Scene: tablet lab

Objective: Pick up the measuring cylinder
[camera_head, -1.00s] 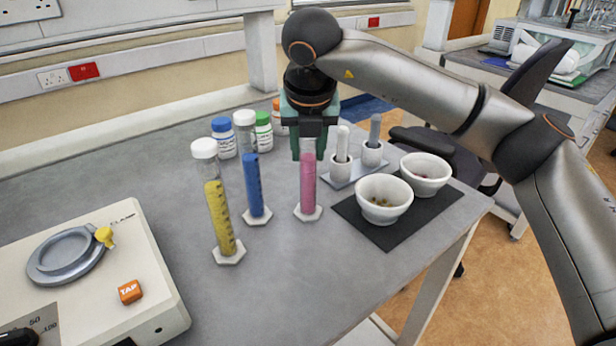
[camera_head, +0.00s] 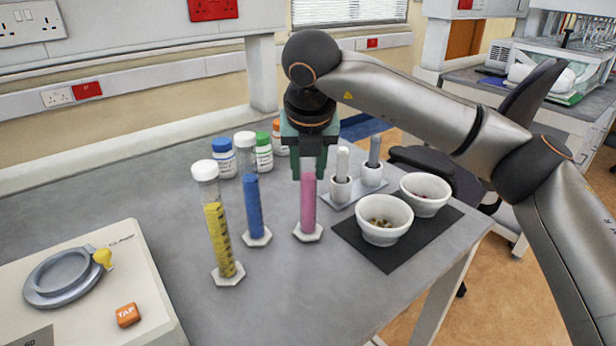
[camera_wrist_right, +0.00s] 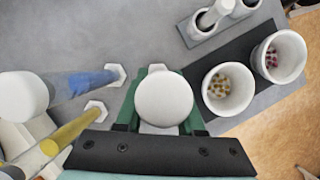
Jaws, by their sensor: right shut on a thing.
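Three measuring cylinders with white hexagonal feet stand on the grey bench. The pink cylinder (camera_head: 308,208) is upright, with my right gripper (camera_head: 308,168) around its upper end from above. The gripper is shut on it, and its fingers hide the top. In the right wrist view a round white cap (camera_wrist_right: 164,98) sits between the green fingers (camera_wrist_right: 160,118). The pink cylinder's foot appears to rest on the bench. The blue cylinder (camera_head: 254,205) and the yellow cylinder (camera_head: 220,240) stand to its left, apart from the gripper. My left gripper is not in view.
Two white bowls (camera_head: 380,230) stand on a black mat (camera_head: 390,262) to the right. Two small mortars with pestles (camera_head: 341,185) stand on a tray behind them. Several capped bottles (camera_head: 224,158) are at the back.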

